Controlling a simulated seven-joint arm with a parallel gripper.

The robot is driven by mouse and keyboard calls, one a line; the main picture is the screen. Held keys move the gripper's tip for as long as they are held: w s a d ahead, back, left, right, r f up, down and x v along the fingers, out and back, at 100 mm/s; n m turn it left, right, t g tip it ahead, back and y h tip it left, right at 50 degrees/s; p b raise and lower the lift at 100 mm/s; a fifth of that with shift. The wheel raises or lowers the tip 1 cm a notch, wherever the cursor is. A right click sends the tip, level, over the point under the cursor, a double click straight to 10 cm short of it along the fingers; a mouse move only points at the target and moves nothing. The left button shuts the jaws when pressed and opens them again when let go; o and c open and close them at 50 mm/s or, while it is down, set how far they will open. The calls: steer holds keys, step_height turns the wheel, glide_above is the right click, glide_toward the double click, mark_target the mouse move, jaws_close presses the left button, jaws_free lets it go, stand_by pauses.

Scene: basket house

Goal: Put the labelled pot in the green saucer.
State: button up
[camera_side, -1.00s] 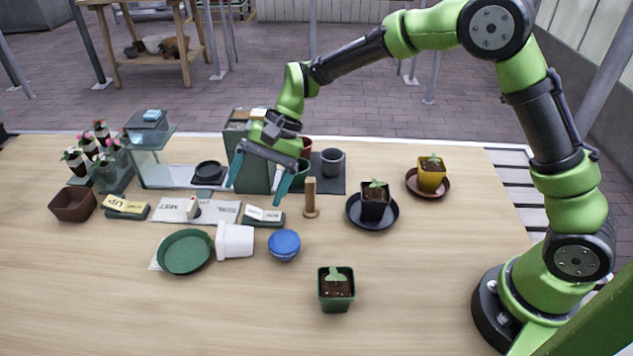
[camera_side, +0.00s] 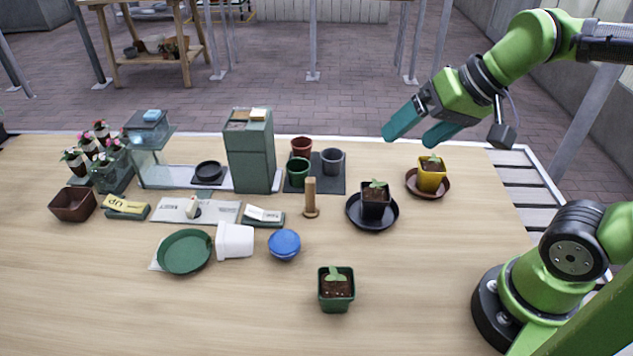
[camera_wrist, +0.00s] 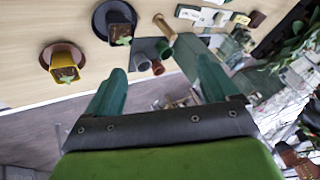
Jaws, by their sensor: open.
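The green saucer (camera_side: 185,252) lies empty at the front left of the table. I cannot make out a label on any pot. A green pot with a seedling (camera_side: 336,290) stands alone at the front middle. A black pot (camera_side: 375,200) stands in a dark saucer, and a yellow pot (camera_side: 431,177) stands in a brown saucer; both also show in the wrist view, the black pot (camera_wrist: 120,33) and the yellow pot (camera_wrist: 64,68). My gripper (camera_side: 408,136) is open and empty, raised above the back right of the table, behind the potted plants.
A white pot (camera_side: 235,241) lies tipped right beside the green saucer, with a blue bowl (camera_side: 284,244) to its right. A wooden peg (camera_side: 310,198) and a tall green box (camera_side: 251,152) stand mid-table. Empty pots stand on a dark mat (camera_side: 327,185).

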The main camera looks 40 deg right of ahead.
steer(key=shift+o, duration=0.4)
steer(key=shift+s+d+f+t+h, duration=0.2)
steer(key=shift+s+d, duration=0.15)
steer(key=shift+s, duration=0.25)
steer(key=shift+s+d+f+t+h, duration=0.15)
steer(key=shift+s+d, duration=0.15)
steer(key=shift+s, duration=0.3)
steer(key=shift+a, duration=0.15)
